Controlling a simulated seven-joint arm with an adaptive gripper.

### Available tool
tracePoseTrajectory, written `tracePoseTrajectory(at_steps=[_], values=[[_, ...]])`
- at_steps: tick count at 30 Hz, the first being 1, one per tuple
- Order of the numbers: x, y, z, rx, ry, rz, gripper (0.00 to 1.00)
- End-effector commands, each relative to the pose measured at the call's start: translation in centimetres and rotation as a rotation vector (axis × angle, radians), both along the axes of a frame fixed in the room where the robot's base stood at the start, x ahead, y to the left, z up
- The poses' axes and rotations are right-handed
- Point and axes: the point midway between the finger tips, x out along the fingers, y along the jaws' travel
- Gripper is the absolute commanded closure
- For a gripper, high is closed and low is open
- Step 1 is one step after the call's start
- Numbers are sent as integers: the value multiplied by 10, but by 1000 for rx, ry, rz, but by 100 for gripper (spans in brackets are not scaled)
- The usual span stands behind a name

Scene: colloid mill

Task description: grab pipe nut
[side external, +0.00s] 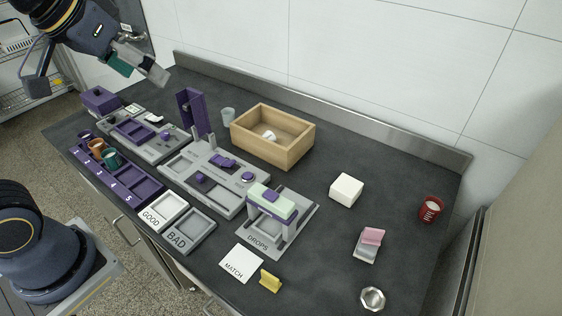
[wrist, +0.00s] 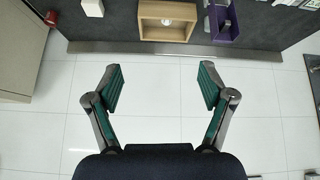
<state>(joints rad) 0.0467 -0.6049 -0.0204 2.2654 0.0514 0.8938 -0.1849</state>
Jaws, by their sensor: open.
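A silvery, faceted ring (side external: 372,298), which looks like the pipe nut, lies on the dark bench near its front right in the side view. Its fine shape is too small to tell. My gripper (side external: 152,78) is raised over the far left of the bench, well away from the ring. In the wrist view my gripper (wrist: 162,87) is open, with its two green-padded fingers wide apart and nothing between them. A wooden box (side external: 242,136) holds a small white object (side external: 269,135). The box also shows at the top of the wrist view (wrist: 148,28).
Grey fixtures (side external: 225,195), a purple numbered rack (side external: 130,185) and GOOD (side external: 163,213) and BAD (side external: 188,231) trays fill the left. A white block (side external: 346,190), pink-topped item (side external: 368,244), yellow piece (side external: 270,280) and red cup (side external: 430,209) stand right. Bench around the ring is clear.

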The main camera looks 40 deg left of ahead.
Motion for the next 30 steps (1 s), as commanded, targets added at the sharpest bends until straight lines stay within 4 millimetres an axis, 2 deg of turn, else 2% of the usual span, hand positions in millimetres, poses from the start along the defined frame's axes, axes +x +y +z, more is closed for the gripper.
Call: tracePoseTrajectory(at_steps=[1,3,5,7,9,11,13,16,18,21,25,27,30], values=[[21,-14,8,-2,10,-26,19],[51,-36,16,-4,20,-62,19],[76,-62,17,-5,36,-103,19],[104,-99,13,-5,59,-159,19],[127,-144,0,-4,91,-222,19],[142,-185,-17,2,120,-281,19],[152,-236,-43,11,162,-352,19],[148,-308,-91,35,226,-458,19],[135,-350,-127,58,272,-529,19],[108,-393,-176,97,336,-618,19],[73,-417,-223,145,408,-689,19],[62,-423,-234,159,422,-708,19],[59,-426,-244,162,423,-718,19]])
